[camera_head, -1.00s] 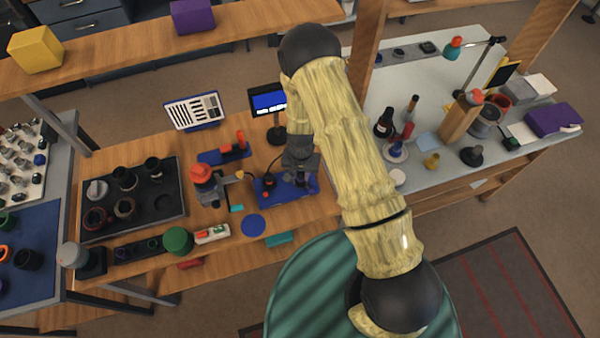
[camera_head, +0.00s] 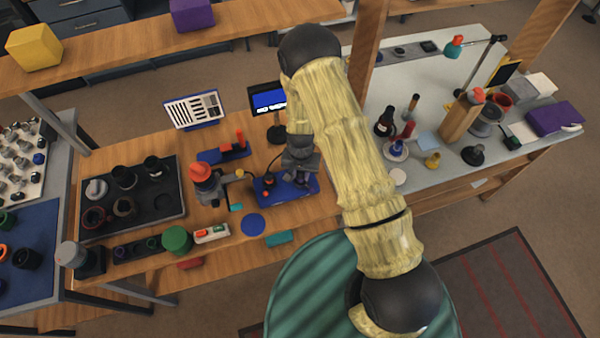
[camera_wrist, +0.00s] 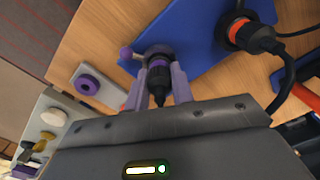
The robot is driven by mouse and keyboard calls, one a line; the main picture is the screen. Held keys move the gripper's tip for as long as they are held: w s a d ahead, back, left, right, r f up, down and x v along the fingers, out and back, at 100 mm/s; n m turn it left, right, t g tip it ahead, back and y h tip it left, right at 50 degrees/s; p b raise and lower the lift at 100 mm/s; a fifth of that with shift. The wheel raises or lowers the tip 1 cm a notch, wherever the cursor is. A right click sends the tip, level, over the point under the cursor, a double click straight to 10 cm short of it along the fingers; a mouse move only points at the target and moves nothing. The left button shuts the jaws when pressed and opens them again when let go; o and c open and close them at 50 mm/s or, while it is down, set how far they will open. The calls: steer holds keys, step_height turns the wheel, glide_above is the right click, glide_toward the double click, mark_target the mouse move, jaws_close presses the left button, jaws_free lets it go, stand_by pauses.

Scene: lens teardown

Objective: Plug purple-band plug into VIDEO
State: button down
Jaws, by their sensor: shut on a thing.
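My gripper (camera_wrist: 158,86) is shut on a black plug with a purple band (camera_wrist: 158,64), its black tail pointing back toward the wrist. The plug's front end is at a grey round part at the edge of the blue board (camera_wrist: 195,28); I cannot tell whether it is inside a socket, and no VIDEO label is readable. In the head view my gripper (camera_head: 302,178) is over the right part of the blue board (camera_head: 268,192). A black plug with an orange band (camera_wrist: 240,32) stands in the board beside it, with a black cable.
A small screen (camera_head: 268,101) and a white striped panel (camera_head: 194,110) stand behind the board. An orange-topped device (camera_head: 202,180) stands to its left. A blue disc (camera_head: 253,225) and teal block (camera_head: 278,239) lie in front. A black tray (camera_head: 150,208) holds several lens parts.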

steer(key=shift+f+b, duration=0.5)
steer(key=shift+f, duration=0.1)
stand_by(0.8)
steer(key=c, duration=1.1)
jaws_free()
step_height(320, 180, up, 17)
steer(key=b, duration=0.3)
steer(key=shift+r, duration=0.2)
steer(key=s+d+r+n+t, duration=0.1)
steer(key=s+d+r, duration=0.2)
steer(key=s+d, duration=0.1)
steer(key=s+d+r+n, duration=0.1)
steer(key=s+d+r, duration=0.3)
steer(key=d, duration=0.1)
steer(key=s+d+r+t, duration=0.1)
steer(key=s+d+r, duration=0.3)
steer(key=shift+s+d+n+t, duration=0.15)
steer(key=shift+s+n+t, duration=0.15)
steer(key=shift+n, duration=0.1)
